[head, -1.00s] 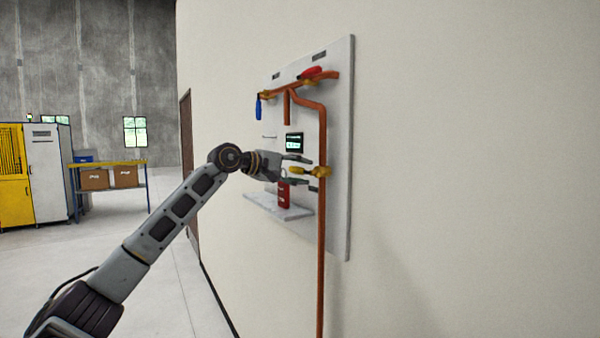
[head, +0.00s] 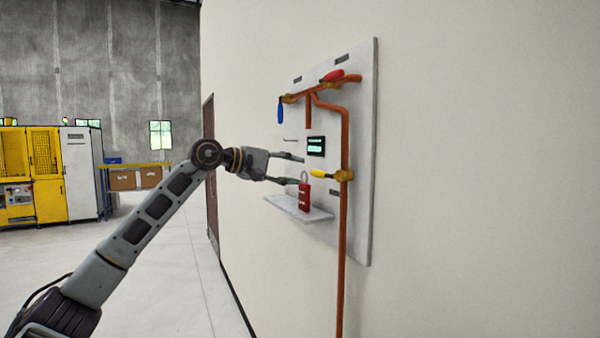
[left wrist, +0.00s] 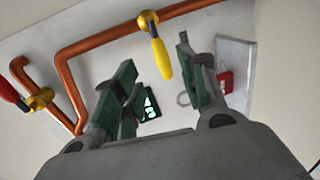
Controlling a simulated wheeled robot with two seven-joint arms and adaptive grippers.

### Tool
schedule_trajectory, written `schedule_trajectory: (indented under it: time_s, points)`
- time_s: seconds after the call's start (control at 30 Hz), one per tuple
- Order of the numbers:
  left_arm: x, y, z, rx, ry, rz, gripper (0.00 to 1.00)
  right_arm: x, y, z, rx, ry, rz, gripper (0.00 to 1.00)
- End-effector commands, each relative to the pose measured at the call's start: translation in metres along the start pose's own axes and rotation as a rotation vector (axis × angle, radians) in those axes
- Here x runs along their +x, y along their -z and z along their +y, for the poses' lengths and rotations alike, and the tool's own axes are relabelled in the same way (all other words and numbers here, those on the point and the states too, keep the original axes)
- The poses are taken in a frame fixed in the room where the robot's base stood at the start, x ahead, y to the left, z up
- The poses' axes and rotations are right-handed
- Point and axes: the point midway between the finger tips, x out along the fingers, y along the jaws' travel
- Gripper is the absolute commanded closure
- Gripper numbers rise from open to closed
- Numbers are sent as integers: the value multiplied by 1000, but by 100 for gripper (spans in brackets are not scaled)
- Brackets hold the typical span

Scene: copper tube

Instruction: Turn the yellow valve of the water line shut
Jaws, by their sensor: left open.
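The yellow valve handle (head: 322,174) sits on the vertical copper water line (head: 343,235) and points left, across the pipe. In the left wrist view the yellow handle (left wrist: 160,60) also stands roughly square to its pipe (left wrist: 120,38). My left gripper (head: 302,170) is open and empty. Its fingertips are just left of the handle's free end, apart from it in the head view. In the left wrist view the fingers (left wrist: 157,68) appear on either side of the handle's end; depth is hard to tell. My right gripper is not in view.
A red padlock (head: 305,197) stands on a small shelf (head: 285,208) below my fingers. A small display (head: 316,146), a blue handle (head: 281,110) and a red handle (head: 333,76) are on the grey wall panel (head: 362,150). Open floor lies to the left.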

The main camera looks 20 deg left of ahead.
Motion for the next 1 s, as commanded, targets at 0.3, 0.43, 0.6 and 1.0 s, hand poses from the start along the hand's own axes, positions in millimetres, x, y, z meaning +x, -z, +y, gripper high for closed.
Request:
schedule_trajectory:
  time_s: [0.3,0.43,0.6,1.0]
  points:
    - [-15,0,0,1,-1,0,58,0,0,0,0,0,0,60]
    - [-15,0,0,1,-1,0,58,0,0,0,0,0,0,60]
    - [-15,0,0,1,-1,0,58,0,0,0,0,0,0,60]
    - [-14,0,0,-41,-1,0,58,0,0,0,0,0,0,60]
